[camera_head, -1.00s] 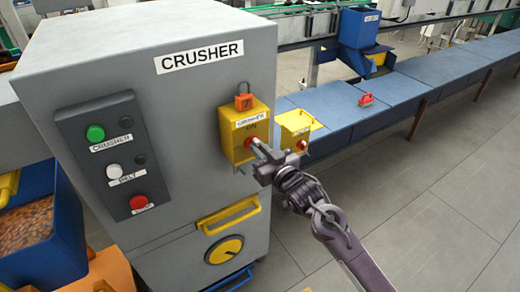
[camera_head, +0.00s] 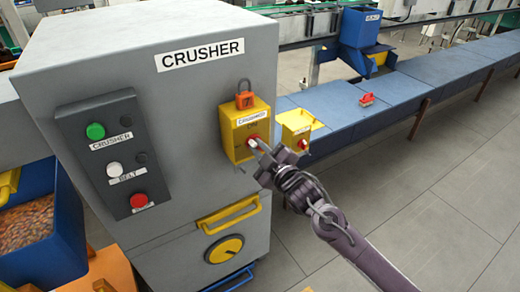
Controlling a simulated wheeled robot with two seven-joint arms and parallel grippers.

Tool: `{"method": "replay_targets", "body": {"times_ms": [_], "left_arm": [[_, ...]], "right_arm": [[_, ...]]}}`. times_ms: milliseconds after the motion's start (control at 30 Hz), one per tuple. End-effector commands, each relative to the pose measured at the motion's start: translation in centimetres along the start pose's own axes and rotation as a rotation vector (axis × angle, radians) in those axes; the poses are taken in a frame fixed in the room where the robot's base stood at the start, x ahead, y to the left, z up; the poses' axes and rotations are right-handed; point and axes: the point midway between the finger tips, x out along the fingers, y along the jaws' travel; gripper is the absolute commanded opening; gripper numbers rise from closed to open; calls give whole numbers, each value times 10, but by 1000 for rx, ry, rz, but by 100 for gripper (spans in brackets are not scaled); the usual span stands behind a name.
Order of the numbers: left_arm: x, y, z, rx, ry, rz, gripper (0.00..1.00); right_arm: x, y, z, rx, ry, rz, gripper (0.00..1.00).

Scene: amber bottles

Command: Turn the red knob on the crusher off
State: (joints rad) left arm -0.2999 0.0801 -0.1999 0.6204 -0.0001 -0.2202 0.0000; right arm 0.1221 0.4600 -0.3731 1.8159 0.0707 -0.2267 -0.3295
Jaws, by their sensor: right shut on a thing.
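The crusher (camera_head: 190,110) is a large grey cabinet with a "CRUSHER" sign. On its right side is a yellow switch box (camera_head: 234,145) with a label and small lettering that I cannot read for sure. The red knob (camera_head: 252,140) is at the front of this box, partly hidden by my fingers. My right gripper (camera_head: 257,147) reaches in from the lower right and is shut on the red knob. My left gripper is not in view.
An orange padlock (camera_head: 245,96) sits on top of the switch box. A second yellow box (camera_head: 296,128) with a red knob is just right of my gripper. A panel (camera_head: 110,150) with green, white and red buttons is on the left. A yellow handle (camera_head: 228,212) juts out below.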

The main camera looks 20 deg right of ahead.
Motion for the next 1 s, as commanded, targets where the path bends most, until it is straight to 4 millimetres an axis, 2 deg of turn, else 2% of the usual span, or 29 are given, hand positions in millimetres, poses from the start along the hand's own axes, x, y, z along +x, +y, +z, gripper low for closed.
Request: {"method": "replay_targets", "body": {"times_ms": [600, 1000], "left_arm": [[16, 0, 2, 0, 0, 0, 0], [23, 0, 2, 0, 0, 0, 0]], "right_arm": [[0, -4, 2, -561, 1, -2, 0], [0, -4, 2, -762, 0, -2, 0]]}}
